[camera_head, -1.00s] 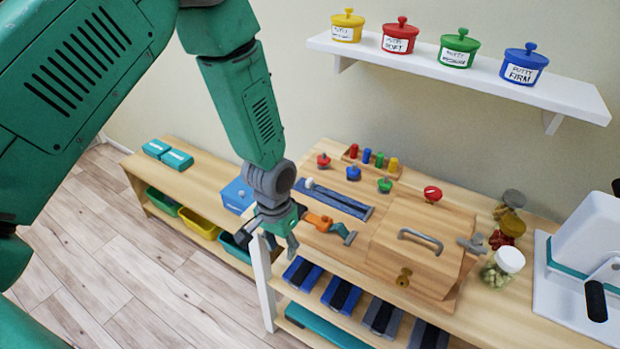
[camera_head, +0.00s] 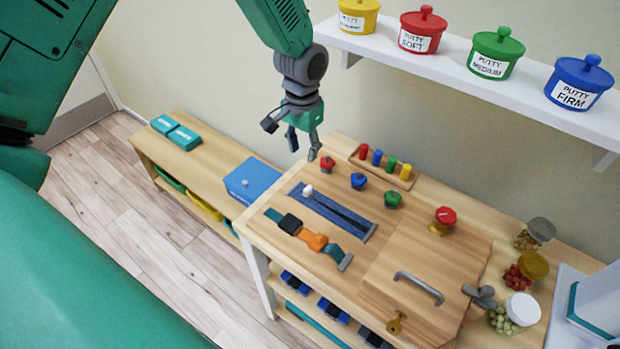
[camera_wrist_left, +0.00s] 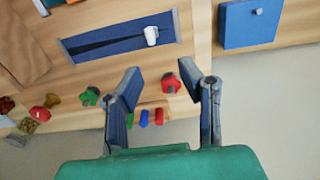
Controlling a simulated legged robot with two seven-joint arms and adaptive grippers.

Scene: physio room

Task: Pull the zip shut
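The zip is set in a blue fabric strip (camera_head: 338,213) on the wooden activity board. Its white pull (camera_head: 308,191) sits at the far left end, and a dark gap widens away from it towards the other end. In the left wrist view the strip (camera_wrist_left: 90,47) lies at the top, with the white pull (camera_wrist_left: 151,36) near its right end. My left gripper (camera_head: 302,150) hangs above the board's back left corner, apart from the pull. Its two fingers (camera_wrist_left: 159,72) are spread and empty in the left wrist view. My right gripper is not in view.
Red, blue and green knobs (camera_head: 358,181) and a peg rack (camera_head: 385,167) lie behind the zip. A strap with an orange buckle (camera_head: 313,240) lies in front. A wooden box with a grey handle (camera_head: 418,288) stands right. The putty shelf (camera_head: 450,75) juts out above.

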